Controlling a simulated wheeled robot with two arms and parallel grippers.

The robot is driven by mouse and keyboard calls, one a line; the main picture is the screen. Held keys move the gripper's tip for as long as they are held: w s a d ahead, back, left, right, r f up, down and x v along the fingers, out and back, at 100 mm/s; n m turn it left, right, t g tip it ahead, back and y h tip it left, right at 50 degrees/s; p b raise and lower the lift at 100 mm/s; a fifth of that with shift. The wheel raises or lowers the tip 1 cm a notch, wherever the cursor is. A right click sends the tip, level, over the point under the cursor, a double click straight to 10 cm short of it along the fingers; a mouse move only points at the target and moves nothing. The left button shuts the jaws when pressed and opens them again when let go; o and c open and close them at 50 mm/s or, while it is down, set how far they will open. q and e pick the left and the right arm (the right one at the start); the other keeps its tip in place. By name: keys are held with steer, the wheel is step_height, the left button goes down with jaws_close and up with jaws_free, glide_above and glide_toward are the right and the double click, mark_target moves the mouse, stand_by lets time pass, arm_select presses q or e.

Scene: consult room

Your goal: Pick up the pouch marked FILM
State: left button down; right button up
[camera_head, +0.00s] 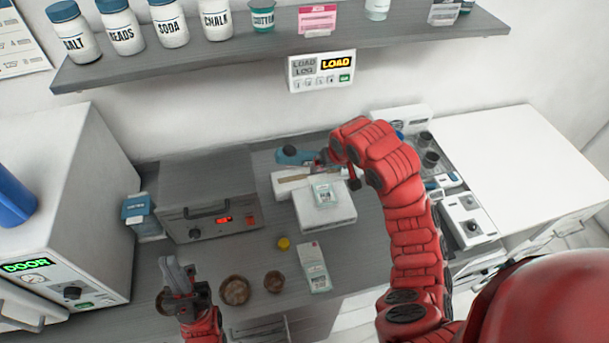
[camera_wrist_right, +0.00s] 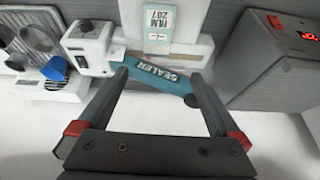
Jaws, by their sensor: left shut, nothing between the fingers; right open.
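My left gripper (camera_head: 178,276) is shut and empty over the counter's front left.
Another pouch (camera_head: 314,268) lies nearer on the counter, beside a yellow knob-like item (camera_head: 284,243) and two brown bowls (camera_head: 235,290). A grey heater box (camera_head: 208,192) stands left of the block. A shelf (camera_head: 280,42) with jars runs above.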

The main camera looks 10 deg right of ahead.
steer(key=b, duration=0.5)
glide_toward(322, 184)
steer(key=f+b, duration=0.1)
steer(key=w+f+b, duration=0.1)
steer(key=b, duration=0.1)
steer(key=shift+a+f+g, duration=0.2)
steer(key=shift+f+g, duration=0.1)
steer(key=shift+w+f+b, duration=0.1)
steer(key=shift+f+b, duration=0.15)
steer(key=shift+b, duration=0.05)
steer(key=b+x, duration=0.1)
steer(key=x, duration=0.1)
steer(key=b+x, duration=0.2)
steer(key=x, duration=0.1)
steer(key=shift+w+r, duration=0.1)
steer(key=shift+w, duration=0.2)
steer(key=c, duration=1.3)
